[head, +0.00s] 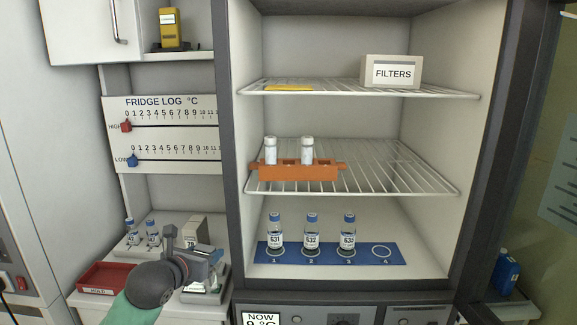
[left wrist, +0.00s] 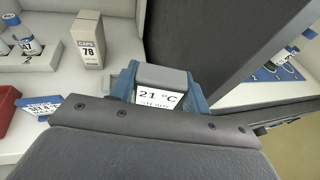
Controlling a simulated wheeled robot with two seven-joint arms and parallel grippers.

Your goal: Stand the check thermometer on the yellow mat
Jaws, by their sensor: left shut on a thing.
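The check thermometer (left wrist: 158,97) shows in the left wrist view as a grey-topped block with a white display reading 21 °C. My left gripper (left wrist: 158,88) is shut on it, one blue finger on each side. In the head view my left gripper (head: 193,252) is low at the left, over the side counter and outside the incubator; the thermometer is hard to make out there. The yellow mat (head: 289,87) lies flat at the left of the incubator's top wire shelf, with nothing on it. My right gripper is not in view.
A FILTERS box (head: 391,72) stands right on the top shelf (head: 340,94). An orange rack (head: 296,172) with two vials is on the middle shelf. Labelled bottles (head: 311,233) stand on a blue strip below. A caps box (left wrist: 88,38) and red tray (head: 103,278) are near my gripper.

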